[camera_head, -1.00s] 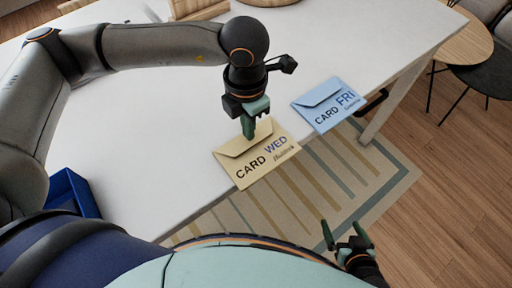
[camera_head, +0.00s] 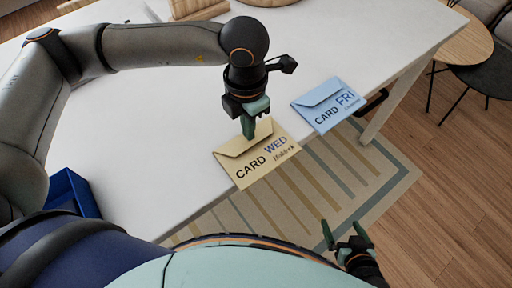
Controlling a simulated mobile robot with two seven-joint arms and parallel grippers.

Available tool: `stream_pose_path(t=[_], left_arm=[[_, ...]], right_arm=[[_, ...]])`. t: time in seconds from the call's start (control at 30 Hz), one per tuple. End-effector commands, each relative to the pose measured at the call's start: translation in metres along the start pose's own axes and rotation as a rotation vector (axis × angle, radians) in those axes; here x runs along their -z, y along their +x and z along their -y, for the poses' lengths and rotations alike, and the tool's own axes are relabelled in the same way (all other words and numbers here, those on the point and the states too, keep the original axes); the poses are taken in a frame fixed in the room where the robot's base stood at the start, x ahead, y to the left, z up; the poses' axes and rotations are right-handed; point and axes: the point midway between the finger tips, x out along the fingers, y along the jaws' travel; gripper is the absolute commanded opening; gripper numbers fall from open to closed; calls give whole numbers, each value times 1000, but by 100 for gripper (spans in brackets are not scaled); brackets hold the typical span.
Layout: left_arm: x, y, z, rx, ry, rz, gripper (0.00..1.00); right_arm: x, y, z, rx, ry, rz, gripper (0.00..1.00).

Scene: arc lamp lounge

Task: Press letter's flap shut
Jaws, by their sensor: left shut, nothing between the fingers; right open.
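A cream envelope (camera_head: 258,165) marked "CARD WED" lies at the table's front edge. A blue envelope (camera_head: 328,107) marked "CARD FRI" lies to its right, further back. Each has a flap along its upper left side. My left gripper (camera_head: 248,134) is shut and empty, pointing down at the cream envelope's flap (camera_head: 237,146). The fingertips appear to touch the flap, and they hide a small part of it. The blue envelope's flap (camera_head: 316,94) has nothing on it. My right gripper (camera_head: 345,237) is open and empty, low in front of the table, over the floor.
The white table (camera_head: 150,140) has free room in its middle. A blue bin (camera_head: 74,192) is at the lower left. A wooden rack with an envelope (camera_head: 195,8) stands at the back. A round wooden side table (camera_head: 468,42) and a dark chair (camera_head: 488,67) are at the right.

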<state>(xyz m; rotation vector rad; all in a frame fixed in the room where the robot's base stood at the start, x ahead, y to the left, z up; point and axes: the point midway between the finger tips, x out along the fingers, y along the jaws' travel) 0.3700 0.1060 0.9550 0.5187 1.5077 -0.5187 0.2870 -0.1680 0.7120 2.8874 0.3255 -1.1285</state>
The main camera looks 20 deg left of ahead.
Motion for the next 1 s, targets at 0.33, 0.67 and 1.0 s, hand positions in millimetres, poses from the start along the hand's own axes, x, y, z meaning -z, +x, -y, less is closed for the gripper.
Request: stream_pose_path(t=[0.33,0.67,1.0], left_arm=[[0,0,0,0,0,0,0],[0,3,0,0,0,0,0],[0,10,0,0,0,0,0]], right_arm=[[0,0,0,0,0,0,98],[-3,2,0,0,0,0,98],[-8,7,-1,0,0,1,98]])
